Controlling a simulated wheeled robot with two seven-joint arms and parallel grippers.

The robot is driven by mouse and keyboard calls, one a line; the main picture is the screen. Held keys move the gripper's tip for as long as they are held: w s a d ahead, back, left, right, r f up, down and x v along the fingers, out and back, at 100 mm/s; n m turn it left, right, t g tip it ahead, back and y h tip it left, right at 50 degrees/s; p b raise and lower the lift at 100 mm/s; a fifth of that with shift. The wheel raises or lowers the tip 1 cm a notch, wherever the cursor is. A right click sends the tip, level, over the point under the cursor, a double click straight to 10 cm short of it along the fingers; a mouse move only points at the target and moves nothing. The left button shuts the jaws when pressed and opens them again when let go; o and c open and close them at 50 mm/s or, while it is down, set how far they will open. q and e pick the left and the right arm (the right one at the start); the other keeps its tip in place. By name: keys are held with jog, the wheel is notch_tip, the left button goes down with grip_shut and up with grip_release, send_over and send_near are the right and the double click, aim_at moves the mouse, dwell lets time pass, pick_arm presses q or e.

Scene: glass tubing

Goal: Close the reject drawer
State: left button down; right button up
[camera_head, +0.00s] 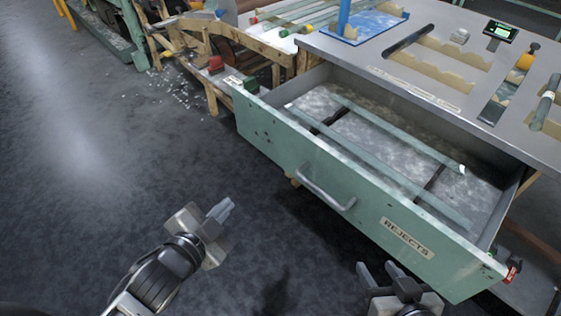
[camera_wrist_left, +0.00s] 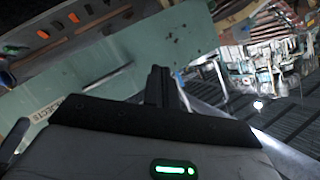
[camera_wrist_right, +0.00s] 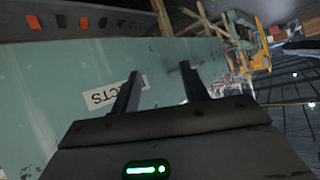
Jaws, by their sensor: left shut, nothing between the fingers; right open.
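The reject drawer (camera_head: 300,168) stands pulled out from under the grey-topped bench in the head view. Its green front carries a "REJECTS" label (camera_head: 407,238) and a metal bar handle (camera_head: 326,187). Glass tubes (camera_head: 400,133) lie inside it. My left gripper (camera_head: 224,211) is shut and empty, in front of the drawer, left of and below the handle, apart from it. My right gripper (camera_head: 382,272) is open and empty, in front of the drawer front near the label. The label (camera_wrist_right: 113,93) also shows behind the fingers in the right wrist view.
The bench top (camera_head: 340,55) holds wooden racks (camera_head: 455,52), a small display (camera_head: 500,31) and a blue tray (camera_head: 372,25). A wooden frame (camera_head: 215,40) stands beyond the drawer's left end. Pale fragments (camera_head: 185,97) lie on the floor there. The floor at left is clear.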

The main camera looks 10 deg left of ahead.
pick_arm(q)
jog(key=w+a+f+m+t+h+b, duration=0.25)
jog(key=w+m+b, duration=0.4)
jog(key=m, duration=0.75)
jog(key=m+g+h+b, duration=0.2)
jog(key=m+h+b, duration=0.3)
jog(key=m, duration=1.3)
send_near(279, 140)
jog(key=shift+t, duration=0.25)
jog(key=x, duration=0.5)
jog(key=shift+w+d, duration=0.1)
jog(key=shift+d, duration=0.3)
jog(key=shift+w+d+f, duration=0.1)
jog(key=shift+w+d, duration=0.25)
jog(key=shift+w, duration=0.15)
pick_arm(e)
jog(key=w+a+f+y, duration=0.1)
jog(key=a+f, duration=0.2)
jog(key=f, duration=0.8)
jog(key=shift+f+y, duration=0.15)
jog(key=shift+y, duration=0.15)
pick_arm(q)
jog(key=shift+w, duration=0.15)
